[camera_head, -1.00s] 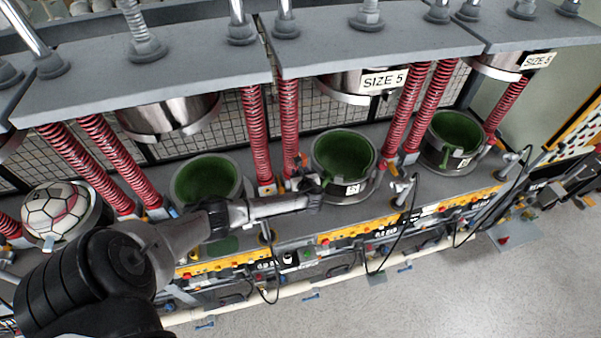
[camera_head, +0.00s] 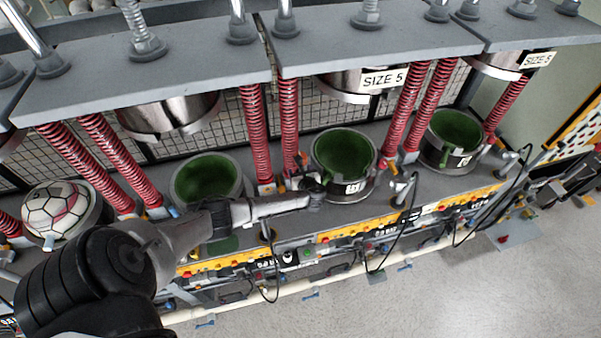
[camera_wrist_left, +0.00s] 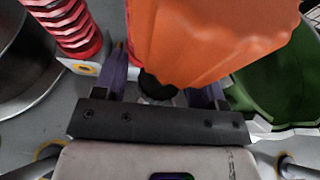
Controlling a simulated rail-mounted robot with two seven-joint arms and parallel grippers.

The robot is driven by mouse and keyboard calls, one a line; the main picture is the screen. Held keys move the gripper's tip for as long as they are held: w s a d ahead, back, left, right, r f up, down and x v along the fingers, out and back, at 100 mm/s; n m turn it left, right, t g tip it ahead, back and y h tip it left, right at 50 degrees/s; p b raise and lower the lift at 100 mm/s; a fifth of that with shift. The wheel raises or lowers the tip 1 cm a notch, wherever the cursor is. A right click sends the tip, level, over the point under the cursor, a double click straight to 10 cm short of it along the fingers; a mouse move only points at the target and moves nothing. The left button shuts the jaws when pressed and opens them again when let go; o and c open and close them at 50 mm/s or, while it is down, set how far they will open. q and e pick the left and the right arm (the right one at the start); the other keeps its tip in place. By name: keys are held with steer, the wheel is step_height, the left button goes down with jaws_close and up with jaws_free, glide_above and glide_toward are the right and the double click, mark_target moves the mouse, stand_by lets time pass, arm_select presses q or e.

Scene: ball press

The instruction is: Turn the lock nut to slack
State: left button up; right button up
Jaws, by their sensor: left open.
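In the left wrist view, a large orange ribbed knob (camera_wrist_left: 215,40), which looks like the lock nut, fills the upper middle very close to the camera. My left gripper (camera_wrist_left: 165,85) is open. One purple finger stands left of the knob's lower end, the other is partly hidden under it. I cannot tell if either finger touches it. In the head view my left gripper (camera_head: 312,188) is at the front left of the middle green-lined mould (camera_head: 343,152). The knob is only a tiny orange spot there, partly hidden. My right gripper is not in view.
Red springs (camera_head: 257,135) rise beside the moulds to the grey press plates (camera_head: 150,65). A ball (camera_head: 55,210) sits in the far left mould. A yellow control strip (camera_head: 350,235) with hanging black cables runs along the front. Open floor (camera_head: 440,295) lies in front.

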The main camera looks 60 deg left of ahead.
arm_select(q)
steer(key=b+v, duration=0.1)
steer(key=v, duration=1.2)
steer(key=shift+d, duration=0.35)
steer(key=shift+s+r, duration=0.15)
